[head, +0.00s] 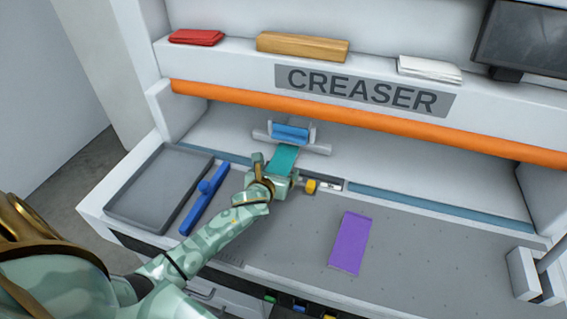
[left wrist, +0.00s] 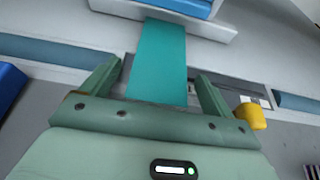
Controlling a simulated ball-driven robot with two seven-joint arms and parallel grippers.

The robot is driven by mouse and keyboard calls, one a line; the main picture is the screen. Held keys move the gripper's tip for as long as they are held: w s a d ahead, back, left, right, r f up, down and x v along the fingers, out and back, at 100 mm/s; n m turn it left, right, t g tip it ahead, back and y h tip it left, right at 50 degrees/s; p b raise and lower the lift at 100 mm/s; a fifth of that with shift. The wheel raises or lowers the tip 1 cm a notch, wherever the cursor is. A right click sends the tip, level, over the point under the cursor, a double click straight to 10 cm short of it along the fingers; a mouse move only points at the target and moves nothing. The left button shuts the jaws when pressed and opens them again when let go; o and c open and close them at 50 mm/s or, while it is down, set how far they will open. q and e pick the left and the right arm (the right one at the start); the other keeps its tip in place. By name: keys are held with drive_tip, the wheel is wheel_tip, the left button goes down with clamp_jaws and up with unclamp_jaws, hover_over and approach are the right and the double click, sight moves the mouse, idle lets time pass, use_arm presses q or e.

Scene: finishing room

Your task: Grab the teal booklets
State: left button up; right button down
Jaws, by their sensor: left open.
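A teal booklet (head: 284,158) lies at the slot of the creaser, below a blue block in a grey holder. It also shows in the left wrist view (left wrist: 159,60) as a flat teal strip running out from under the holder. My left gripper (head: 277,178) is at the near end of the booklet. In the left wrist view its two fingers (left wrist: 155,88) are apart, one on each side of the teal strip, and do not appear to close on it. Whether there is more than one teal booklet cannot be told. My right gripper is not in view.
A purple booklet (head: 350,243) lies on the grey worktop to the right. A blue bar with a knob (head: 203,197) and a grey tray (head: 158,187) lie to the left. A yellow knob (head: 310,186) is close beside my gripper. The orange bar (head: 360,121) crosses above.

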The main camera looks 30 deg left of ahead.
use_arm(q)
drive_tip(key=shift+r, duration=0.1)
drive_tip(key=c, duration=1.2)
